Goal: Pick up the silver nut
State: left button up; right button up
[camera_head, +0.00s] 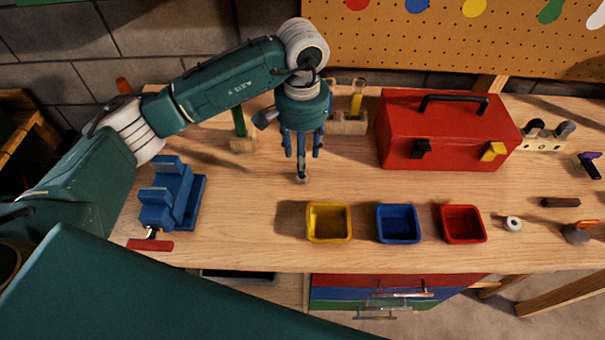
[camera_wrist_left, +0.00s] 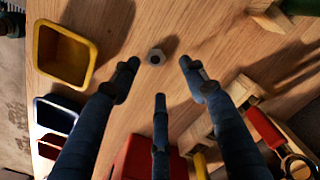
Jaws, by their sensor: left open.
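The silver nut (camera_wrist_left: 155,57) lies on the wooden workbench top, with a dark hole in its middle. In the left wrist view it sits between and slightly beyond the fingertips of my left gripper (camera_wrist_left: 159,72), touching none of them that I can see. In the head view my left gripper (camera_head: 302,160) points down over the bench behind the yellow bin, its fingers spread and empty. A small grey shape at its tip there is the nut (camera_head: 303,179), partly covered by a finger. My right gripper is not in view.
Yellow (camera_head: 329,239), blue (camera_head: 398,239) and red (camera_head: 463,239) bins stand in a row near the front edge. A red toolbox (camera_head: 440,150) stands behind them. A blue vise (camera_head: 170,200) is at the left. A hammer (camera_head: 241,135) and a wooden holder (camera_head: 347,124) are behind the gripper.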

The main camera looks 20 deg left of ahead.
pick_arm(q)
jog(key=shift+f, duration=0.4)
jog(key=f+p, duration=0.1)
jog(key=f, duration=0.1)
jog(key=s+f+p, duration=0.1)
jog(key=f+p, duration=0.1)
jog(key=shift+d+f, duration=0.2)
jog(key=shift+f, duration=0.1)
jog(key=shift+w+f, duration=0.15)
jog(key=shift+f, duration=0.3)
grip_shut()
